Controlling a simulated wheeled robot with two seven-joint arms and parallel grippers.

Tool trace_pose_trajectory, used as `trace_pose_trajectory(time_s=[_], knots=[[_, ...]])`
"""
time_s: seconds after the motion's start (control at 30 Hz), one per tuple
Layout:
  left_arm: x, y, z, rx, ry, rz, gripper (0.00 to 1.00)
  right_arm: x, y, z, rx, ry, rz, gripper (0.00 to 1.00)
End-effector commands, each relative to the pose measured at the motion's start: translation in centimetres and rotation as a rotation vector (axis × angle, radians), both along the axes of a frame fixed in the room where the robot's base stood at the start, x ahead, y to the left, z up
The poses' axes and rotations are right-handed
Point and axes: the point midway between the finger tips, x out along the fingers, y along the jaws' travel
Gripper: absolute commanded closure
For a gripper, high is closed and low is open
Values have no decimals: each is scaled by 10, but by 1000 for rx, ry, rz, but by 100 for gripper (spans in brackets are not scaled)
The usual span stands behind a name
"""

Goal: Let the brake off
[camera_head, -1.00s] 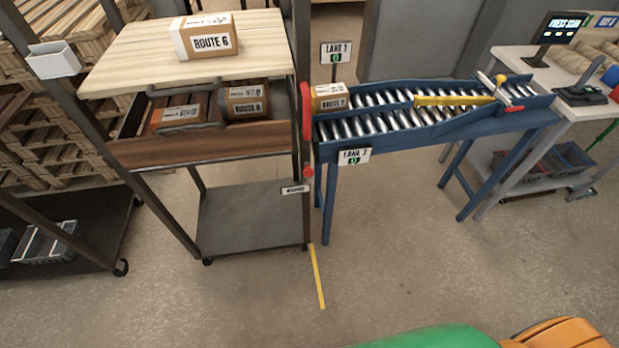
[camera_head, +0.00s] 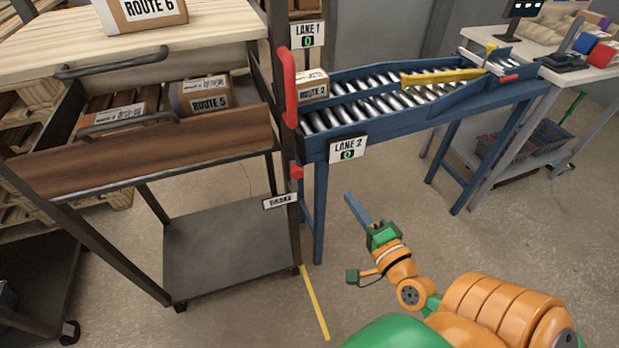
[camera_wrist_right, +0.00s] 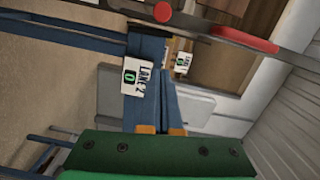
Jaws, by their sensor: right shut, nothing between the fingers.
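The cart's right front post carries a small red knob (camera_head: 296,172) just above a white BRAKE label (camera_head: 281,201). A long red handle (camera_head: 289,88) is higher on the same post. In the right wrist view the knob (camera_wrist_right: 162,12) and the handle (camera_wrist_right: 245,40) are at the top edge. My right gripper (camera_head: 350,200), with blue fingers and green body, is shut and empty. It is to the right of and below the knob in the head view, apart from the post. My left gripper is out of view.
The blue roller conveyor (camera_head: 400,127) stands right of the cart, with a yellow bar (camera_head: 440,77) across it and a LANE 2 sign (camera_head: 347,149). A ROUTE 6 box (camera_head: 145,12) sits on the cart's top. A yellow line (camera_head: 315,304) marks open floor.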

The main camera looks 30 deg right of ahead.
Motion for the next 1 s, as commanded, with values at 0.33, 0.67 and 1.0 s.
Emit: trace_pose_trajectory(time_s=[0.33, 0.67, 1.0], knots=[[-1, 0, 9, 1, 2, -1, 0, 50, -7, 2, -2, -3, -1, 100], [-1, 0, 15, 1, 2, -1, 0, 106, 2, -2, 2, 2, 1, 100], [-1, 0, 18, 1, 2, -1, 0, 114, 23, -8, -3, 3, 1, 100]])
